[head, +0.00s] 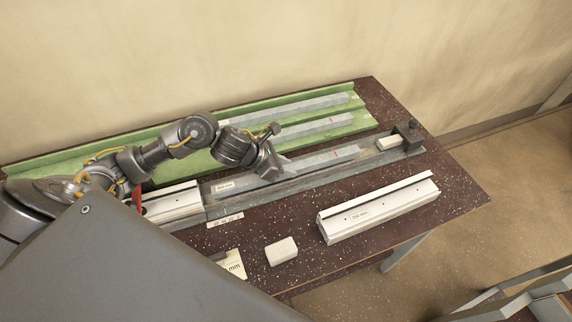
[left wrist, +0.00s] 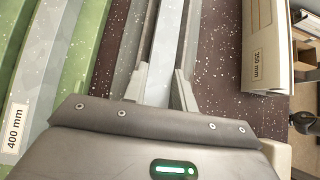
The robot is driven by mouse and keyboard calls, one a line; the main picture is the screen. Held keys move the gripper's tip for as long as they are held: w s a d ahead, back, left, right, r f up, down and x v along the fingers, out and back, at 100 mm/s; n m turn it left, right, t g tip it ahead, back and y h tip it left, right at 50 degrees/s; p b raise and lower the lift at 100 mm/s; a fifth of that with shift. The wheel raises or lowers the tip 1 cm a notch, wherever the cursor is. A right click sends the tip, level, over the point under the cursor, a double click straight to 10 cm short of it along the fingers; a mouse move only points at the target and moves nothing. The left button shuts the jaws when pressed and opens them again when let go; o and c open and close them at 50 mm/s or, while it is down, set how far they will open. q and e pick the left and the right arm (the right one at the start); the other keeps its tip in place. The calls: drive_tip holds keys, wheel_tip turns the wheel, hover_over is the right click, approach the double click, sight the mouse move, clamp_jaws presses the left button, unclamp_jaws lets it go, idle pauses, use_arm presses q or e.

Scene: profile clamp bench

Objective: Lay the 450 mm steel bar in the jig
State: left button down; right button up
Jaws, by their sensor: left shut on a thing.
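In the left wrist view the bar (left wrist: 168,45) runs lengthwise away between the two fingers (left wrist: 160,88). I cannot tell whether the bar rests on the jig floor or hangs just above it. The bar's own length label is not readable. My right gripper is not in view.
A green rack (head: 362,119) behind holds other grey bars, one labelled 400 mm (left wrist: 14,130). A dark end block (head: 408,137) and a white block (head: 388,142) are at the jig's right end. A white profile (head: 380,208) and a small white block (head: 281,251) lie in front.

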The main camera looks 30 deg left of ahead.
use_arm(q)
drive_tip(key=shift+f+b, duration=0.35)
drive_tip(key=shift+b, duration=0.2)
drive_tip(key=c, duration=1.4)
unclamp_jaws()
drive_tip(key=shift+s, duration=0.15)
drive_tip(key=shift+r, duration=0.1)
drive_tip(key=shift+r+p, duration=0.4)
drive_tip(key=shift+p, duration=0.35)
drive_tip(key=b+v, duration=0.1)
drive_tip(key=v, duration=0.9)
drive_tip(key=shift+s+a+r+b, duration=0.15)
drive_tip(key=shift+a+b, duration=0.1)
drive_tip(key=shift+b, duration=0.05)
drive_tip(key=shift+s+a+r, duration=0.2)
drive_tip(key=shift+s+r, duration=0.15)
drive_tip(key=shift+r, duration=0.1)
